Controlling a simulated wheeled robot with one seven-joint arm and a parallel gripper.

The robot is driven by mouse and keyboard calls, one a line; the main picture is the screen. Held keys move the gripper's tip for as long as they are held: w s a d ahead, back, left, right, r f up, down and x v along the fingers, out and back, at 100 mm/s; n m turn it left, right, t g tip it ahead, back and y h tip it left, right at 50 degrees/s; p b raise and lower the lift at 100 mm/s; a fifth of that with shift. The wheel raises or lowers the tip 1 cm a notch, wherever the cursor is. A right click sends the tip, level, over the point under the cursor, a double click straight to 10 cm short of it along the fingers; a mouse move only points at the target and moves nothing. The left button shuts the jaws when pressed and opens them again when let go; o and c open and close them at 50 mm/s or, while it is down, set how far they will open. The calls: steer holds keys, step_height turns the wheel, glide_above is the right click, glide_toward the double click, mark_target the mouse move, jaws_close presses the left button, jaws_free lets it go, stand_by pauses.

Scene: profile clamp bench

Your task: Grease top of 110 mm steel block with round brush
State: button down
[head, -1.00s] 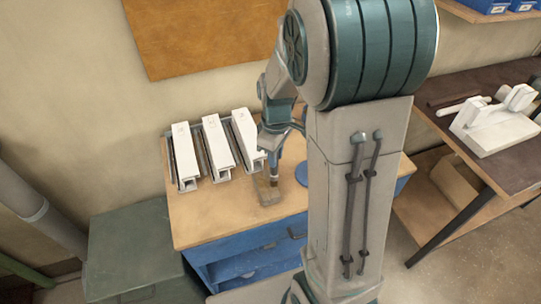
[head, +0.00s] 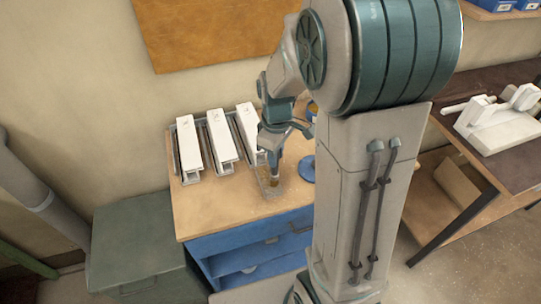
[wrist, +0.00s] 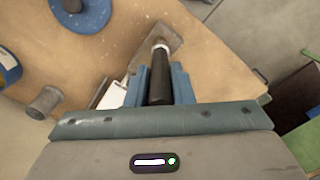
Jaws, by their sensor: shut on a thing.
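My gripper (wrist: 155,88) is shut on the round brush (wrist: 159,78), whose dark handle lies between the blue fingers. A pale ring shows at the brush's far end. The steel block (wrist: 170,36), a flat grey-brown piece, lies on the bench under the brush end in the wrist view. In the head view my gripper (head: 274,170) points down over the block (head: 267,192), with the brush low at its top. I cannot tell whether the bristles touch the block; the tip is hidden or too small.
White profiles (head: 219,140) lie in racks left of my gripper on the wooden bench (head: 205,215). A blue disc (wrist: 88,14), a grey cylinder (wrist: 45,101) and a blue container (wrist: 8,70) stand nearby. The bench front left is clear. A dark table (head: 506,160) stands right.

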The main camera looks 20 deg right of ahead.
steer(key=shift+s+d, duration=0.1)
steer(key=shift+d, duration=0.35)
step_height(320, 180, up, 8)
steer(key=p, duration=0.5)
steer(key=shift+d, duration=0.15)
steer(key=shift+f, duration=0.1)
